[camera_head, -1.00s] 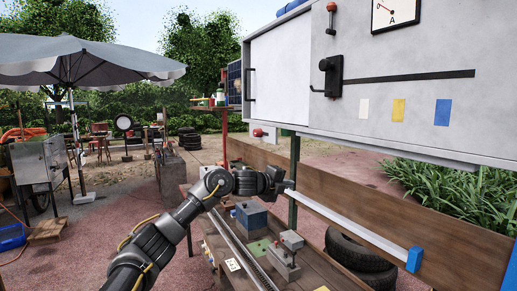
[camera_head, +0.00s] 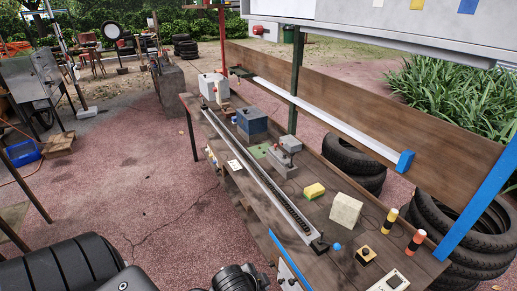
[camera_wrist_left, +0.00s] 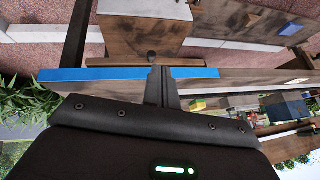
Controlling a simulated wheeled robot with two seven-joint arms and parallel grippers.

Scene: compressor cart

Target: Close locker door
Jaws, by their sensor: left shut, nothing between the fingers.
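A pale grey panel (camera_head: 288,270) with dark fittings shows under the front of the workbench, at the bottom edge of the head view. It may be the locker door; most of it is cut off, so I cannot tell how far it stands open. My left gripper (camera_wrist_left: 161,72) is shut and empty in the wrist view. Its fingertips overlap a blue strip (camera_wrist_left: 110,74), with a dark round knob (camera_wrist_left: 152,57) and brown wood just beyond. Contact is unclear. In the head view, my left arm is at the bottom edge and its fingertips are hidden. My right gripper is out of view.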

